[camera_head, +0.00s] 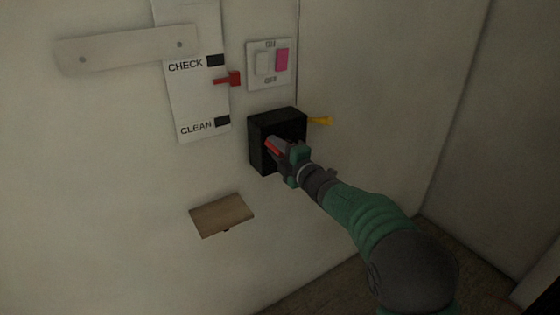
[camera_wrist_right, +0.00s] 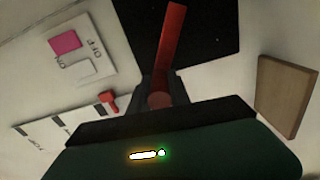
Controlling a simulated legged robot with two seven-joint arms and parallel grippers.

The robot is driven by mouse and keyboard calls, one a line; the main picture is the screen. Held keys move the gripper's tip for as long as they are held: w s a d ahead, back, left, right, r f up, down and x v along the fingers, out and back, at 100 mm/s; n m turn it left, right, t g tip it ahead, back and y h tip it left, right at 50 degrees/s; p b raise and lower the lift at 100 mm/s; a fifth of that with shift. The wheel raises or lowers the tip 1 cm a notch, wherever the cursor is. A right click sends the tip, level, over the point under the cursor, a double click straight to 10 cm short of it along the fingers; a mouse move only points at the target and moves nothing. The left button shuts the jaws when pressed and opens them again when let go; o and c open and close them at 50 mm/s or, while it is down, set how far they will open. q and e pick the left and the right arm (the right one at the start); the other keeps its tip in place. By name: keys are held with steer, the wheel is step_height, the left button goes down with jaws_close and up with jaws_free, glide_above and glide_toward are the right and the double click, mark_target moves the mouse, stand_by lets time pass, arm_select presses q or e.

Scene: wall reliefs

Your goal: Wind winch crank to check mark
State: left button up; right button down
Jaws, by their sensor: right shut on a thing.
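A black winch box (camera_head: 256,140) is fixed on the wall, with a red crank (camera_head: 273,147) at its front. The crank's red arm also shows in the right wrist view (camera_wrist_right: 172,45). My right gripper (camera_head: 281,150) is shut on the crank's handle, seen between the fingers in the wrist view. To the upper left hangs a white scale plate (camera_head: 198,100) with a black CHECK mark (camera_head: 216,60) and a lower black CLEAN mark (camera_head: 222,121). A red pointer (camera_head: 229,79) stands between the marks, nearer CHECK. My left gripper is not in view.
A switch plate (camera_head: 250,72) with a white and a pink rocker is above the box. A yellow piece (camera_head: 320,121) sticks out at its right. A brown board (camera_head: 222,215) is below left. A pale bar (camera_head: 125,50) crosses the wall at upper left.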

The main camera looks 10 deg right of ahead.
steer(key=w+d+f+n+b, duration=0.1)
steer(key=d+f+n+b, duration=0.1)
steer(key=f+n+b, duration=0.4)
steer(key=d+f+n+b, duration=0.2)
steer(key=f+n+b, duration=0.5)
steer(key=n+b, duration=0.8)
steer(key=shift+w+d+f+b, duration=0.2)
steer(key=shift+w+d+b, duration=0.2)
steer(key=shift+b, duration=3.55)
steer(key=c, duration=1.3)
jaws_free()
steer(key=shift+o, duration=0.5)
steer(key=shift+w, duration=0.1)
steer(key=shift+r, duration=0.2)
